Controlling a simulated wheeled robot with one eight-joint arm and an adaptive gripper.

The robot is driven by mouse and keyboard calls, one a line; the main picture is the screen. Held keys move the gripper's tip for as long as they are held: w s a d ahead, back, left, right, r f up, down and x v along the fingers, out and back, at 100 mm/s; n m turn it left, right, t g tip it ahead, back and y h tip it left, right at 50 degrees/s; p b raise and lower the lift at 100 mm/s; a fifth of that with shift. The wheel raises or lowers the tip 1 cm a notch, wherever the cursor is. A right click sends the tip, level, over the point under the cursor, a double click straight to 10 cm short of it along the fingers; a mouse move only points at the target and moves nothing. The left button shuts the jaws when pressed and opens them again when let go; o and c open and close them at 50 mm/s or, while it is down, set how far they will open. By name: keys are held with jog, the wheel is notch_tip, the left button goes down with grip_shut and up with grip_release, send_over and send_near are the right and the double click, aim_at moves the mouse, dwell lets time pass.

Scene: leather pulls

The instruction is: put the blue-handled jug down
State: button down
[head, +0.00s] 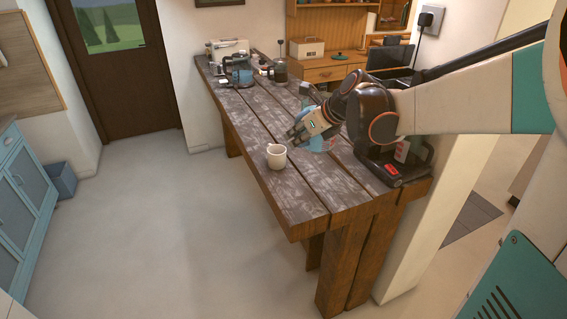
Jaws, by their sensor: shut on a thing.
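My gripper (301,131) is over the middle of the wooden table, pointing left and down. It is shut on a light-blue, partly see-through thing (318,144), which looks like the blue-handled jug. The gripper covers much of it, and its handle cannot be made out clearly. I cannot tell whether its base touches the table (297,197).
A white cup or small jug (276,156) stands left of my gripper near the table's long edge. A dark machine with a red label (393,168) stands at the right. A coffee maker (238,71) and a dark pot (280,72) are at the far end. The near end is bare.

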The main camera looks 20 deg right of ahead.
notch_tip(320, 180, up, 4)
jog(key=d, duration=0.2)
jog(key=f+b, duration=0.2)
jog(key=f, duration=0.8)
jog(key=f+b, duration=0.2)
jog(key=f, duration=0.8)
jog(key=shift+s+d, duration=0.15)
jog(key=shift+d, duration=0.05)
jog(key=shift+f, duration=0.1)
jog(key=shift+f, duration=0.1)
jog(key=c, duration=1.6)
grip_release()
jog(key=shift+o, duration=0.2)
jog(key=shift+r, duration=0.25)
jog(key=p+v, duration=0.2)
jog(key=v, duration=1)
jog(key=shift+d+f+p, duration=0.15)
jog(key=shift+d+p, duration=0.05)
jog(key=shift+p, duration=0.15)
